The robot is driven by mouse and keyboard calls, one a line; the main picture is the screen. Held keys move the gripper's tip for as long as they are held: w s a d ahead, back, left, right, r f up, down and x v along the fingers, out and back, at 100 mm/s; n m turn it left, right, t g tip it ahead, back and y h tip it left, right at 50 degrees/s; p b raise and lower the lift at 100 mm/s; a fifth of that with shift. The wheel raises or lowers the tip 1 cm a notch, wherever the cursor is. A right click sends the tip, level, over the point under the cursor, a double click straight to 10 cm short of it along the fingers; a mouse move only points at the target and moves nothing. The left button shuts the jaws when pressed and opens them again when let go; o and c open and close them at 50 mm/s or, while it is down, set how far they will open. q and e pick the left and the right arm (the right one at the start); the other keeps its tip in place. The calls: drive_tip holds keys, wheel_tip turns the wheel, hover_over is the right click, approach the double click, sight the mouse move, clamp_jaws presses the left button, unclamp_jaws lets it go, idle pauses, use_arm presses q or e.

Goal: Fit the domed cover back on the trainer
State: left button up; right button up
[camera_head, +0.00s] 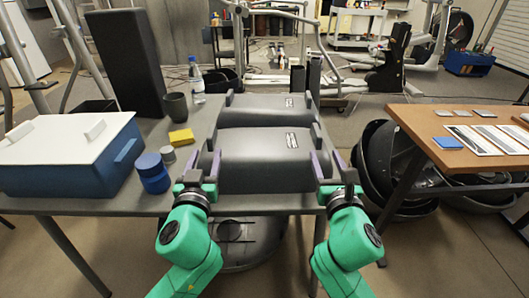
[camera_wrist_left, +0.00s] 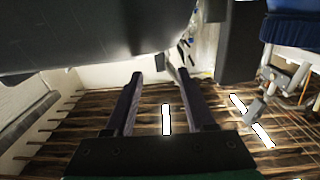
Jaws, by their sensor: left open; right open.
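Two dark grey domed covers lie one behind the other on the grey table in the head view: a near one (camera_head: 262,165) and a far one (camera_head: 262,109). Each has a small pale label. Which is the trainer's cover, I cannot tell. My left gripper (camera_head: 206,165) is open at the near cover's left end. My right gripper (camera_head: 328,166) is open at its right end. Contact with the cover is unclear in both. In the left wrist view the left fingers (camera_wrist_left: 158,92) stand apart with nothing between them; a large dark grey surface (camera_wrist_left: 90,30) hangs close above.
A blue box with a white lid (camera_head: 70,150), blue jar (camera_head: 153,173), yellow block (camera_head: 181,137), dark cup (camera_head: 176,106) and bottle (camera_head: 196,82) stand left of the covers. A wooden table (camera_head: 470,158) is at right. Large dark round shells (camera_head: 385,165) lie on the floor between the tables.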

sight(212, 134)
use_arm(q)
drive_tip(key=w, duration=1)
drive_tip(key=shift+w+a, duration=0.1)
drive_tip(key=shift+a, duration=0.15)
use_arm(e)
drive_tip(key=w, duration=1)
drive_tip(key=shift+w+a, duration=0.1)
drive_tip(key=shift+a, duration=0.15)
use_arm(q)
clamp_jaws()
use_arm(e)
clamp_jaws()
drive_tip(key=shift+f, duration=0.1)
